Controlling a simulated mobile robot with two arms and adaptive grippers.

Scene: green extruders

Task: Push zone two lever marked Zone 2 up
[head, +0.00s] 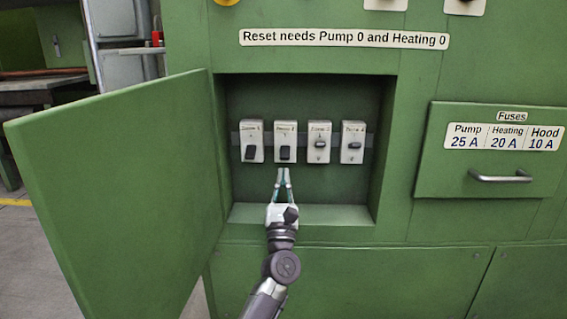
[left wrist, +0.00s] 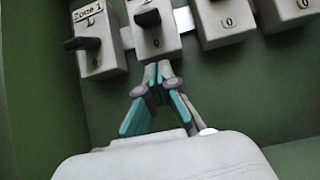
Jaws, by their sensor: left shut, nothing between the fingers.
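The Zone 2 switch is a pale box with a dark lever (head: 285,153), second from the left in the green recess. In the left wrist view its lever (left wrist: 148,18) sticks out above a "0" mark; whether it is fully down I cannot tell. My left gripper (head: 284,172) is just below this switch, fingers pointing up, tips together and empty. In the left wrist view the gripper (left wrist: 158,70) has its tips near the bottom edge of the Zone 2 box; contact is unclear. My right gripper is not in view.
The Zone 1 switch (head: 252,142) is to the left; two more switches (head: 319,142) (head: 353,142) are to the right. An open green door (head: 115,190) stands left of the recess. A fuse drawer (head: 490,165) with a handle is at the right.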

